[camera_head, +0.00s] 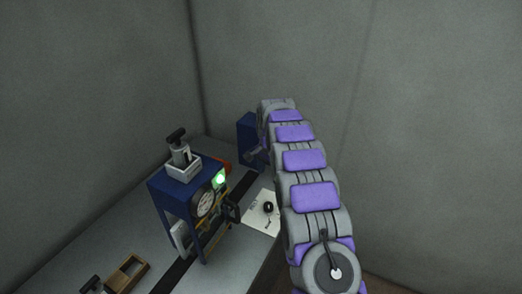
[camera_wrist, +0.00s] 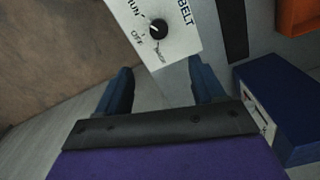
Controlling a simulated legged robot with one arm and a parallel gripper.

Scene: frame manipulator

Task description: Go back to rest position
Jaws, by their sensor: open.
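My gripper (camera_wrist: 160,92) is open in the wrist view, with its two dark blue fingers apart and nothing between them. Just beyond the fingertips is a white panel (camera_wrist: 178,45) with a black knob (camera_wrist: 158,29) and the lettering RUN, OFF and BELT. In the head view my purple and grey arm reaches away toward the back of the bench, and its far end is partly hidden behind its own links. The white panel (camera_head: 256,222) with its black knob (camera_head: 268,207) shows left of my arm in the head view.
A blue frame machine (camera_head: 157,188) with a dial gauge (camera_head: 205,203) and a lit green lamp (camera_head: 221,179) stands on the grey bench (camera_head: 85,247). A blue box (camera_head: 246,138) is behind it, close to my arm. A wooden tray (camera_head: 127,274) lies at front left. Walls enclose the back.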

